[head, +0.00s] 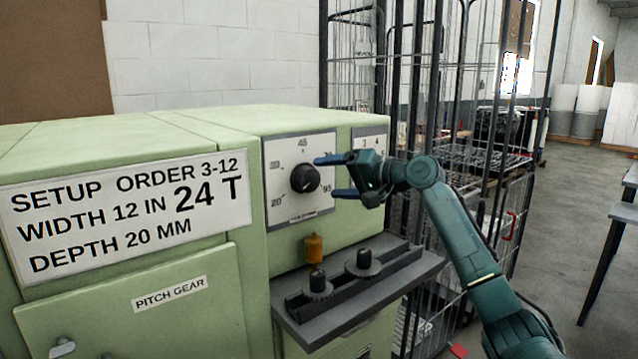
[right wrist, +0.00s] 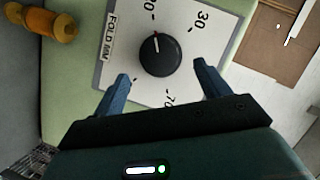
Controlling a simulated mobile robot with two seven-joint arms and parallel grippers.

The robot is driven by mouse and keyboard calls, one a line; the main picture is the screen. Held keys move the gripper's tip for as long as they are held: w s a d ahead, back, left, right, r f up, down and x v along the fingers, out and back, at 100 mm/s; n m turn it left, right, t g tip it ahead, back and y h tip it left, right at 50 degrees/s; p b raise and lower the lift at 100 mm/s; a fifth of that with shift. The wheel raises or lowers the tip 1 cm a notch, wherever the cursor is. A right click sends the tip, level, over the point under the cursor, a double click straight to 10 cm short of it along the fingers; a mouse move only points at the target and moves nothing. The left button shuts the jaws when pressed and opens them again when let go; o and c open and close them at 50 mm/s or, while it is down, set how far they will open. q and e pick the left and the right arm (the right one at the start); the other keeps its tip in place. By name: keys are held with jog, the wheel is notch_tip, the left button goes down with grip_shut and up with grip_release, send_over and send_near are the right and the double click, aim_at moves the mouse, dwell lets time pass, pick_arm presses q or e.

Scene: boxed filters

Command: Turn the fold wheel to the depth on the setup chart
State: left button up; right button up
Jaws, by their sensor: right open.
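The fold wheel is a round black knob (head: 304,178) on a pale dial plate (head: 290,210) on the green machine's front. In the right wrist view the knob (right wrist: 160,54) has a white pointer line aimed roughly at the partly cut-off 20 mark; the plate reads FOLD MM. The setup chart (head: 125,205) reads SETUP ORDER 3-12, WIDTH 12 IN, 24 T, DEPTH 20 MM. My right gripper (head: 326,176) is open and empty in front of the knob; its fingertips (right wrist: 161,72) lie to either side of it, apart from it. My left gripper is out of view.
Below the dial are an amber cylinder (head: 314,248) and a dark shelf (head: 350,305) with two black knobs. A second plate (head: 369,140) is partly hidden behind my gripper. A PITCH GEAR door (head: 130,315) is at lower left. A wire cage (head: 500,190) stands close at right.

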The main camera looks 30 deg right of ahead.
jog(key=b+v, duration=0.1)
jog(key=v, duration=0.7)
